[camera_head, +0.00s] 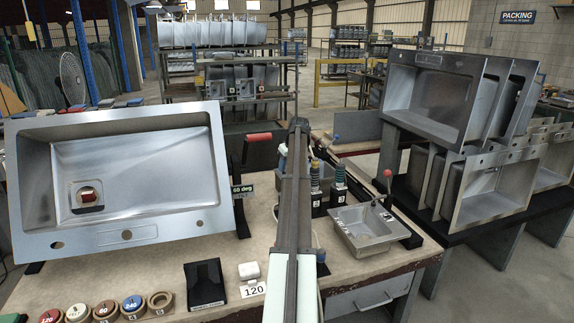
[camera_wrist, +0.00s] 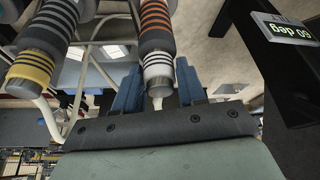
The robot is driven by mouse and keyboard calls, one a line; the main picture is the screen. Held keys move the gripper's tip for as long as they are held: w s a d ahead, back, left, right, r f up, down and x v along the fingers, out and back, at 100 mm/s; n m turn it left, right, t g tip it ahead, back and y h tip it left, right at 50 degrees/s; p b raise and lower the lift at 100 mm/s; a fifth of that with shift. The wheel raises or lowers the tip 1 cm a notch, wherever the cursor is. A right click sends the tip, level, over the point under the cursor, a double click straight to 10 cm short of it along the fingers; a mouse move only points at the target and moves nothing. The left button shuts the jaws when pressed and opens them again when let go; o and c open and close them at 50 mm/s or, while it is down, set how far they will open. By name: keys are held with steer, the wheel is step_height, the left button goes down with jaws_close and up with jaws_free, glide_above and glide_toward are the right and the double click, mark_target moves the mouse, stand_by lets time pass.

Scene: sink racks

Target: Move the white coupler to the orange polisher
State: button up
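In the wrist view, which looks upside down, the orange polisher (camera_wrist: 156,20) has orange and dark stripes. The white coupler (camera_wrist: 158,63), a white ring with dark lines, sits at its end, in line with it and seemingly touching it. A white hose runs from the metal neck below. A grey-striped polisher (camera_wrist: 50,28) with a yellow coupler (camera_wrist: 30,68) stands to the left. In the head view my arm hides the gripper and the white coupler.
A sink (camera_head: 140,170) leans on the bench at left. Coloured rings (camera_head: 105,311) and a black wedge (camera_head: 205,283) are in front. A "60 deg" sign (camera_wrist: 288,30) is close by.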

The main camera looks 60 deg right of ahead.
steer(key=o, duration=0.4)
steer(key=shift+o, duration=0.2)
steer(key=v, duration=1.3)
steer(key=shift+r, duration=0.4)
steer(key=shift+s, duration=0.1)
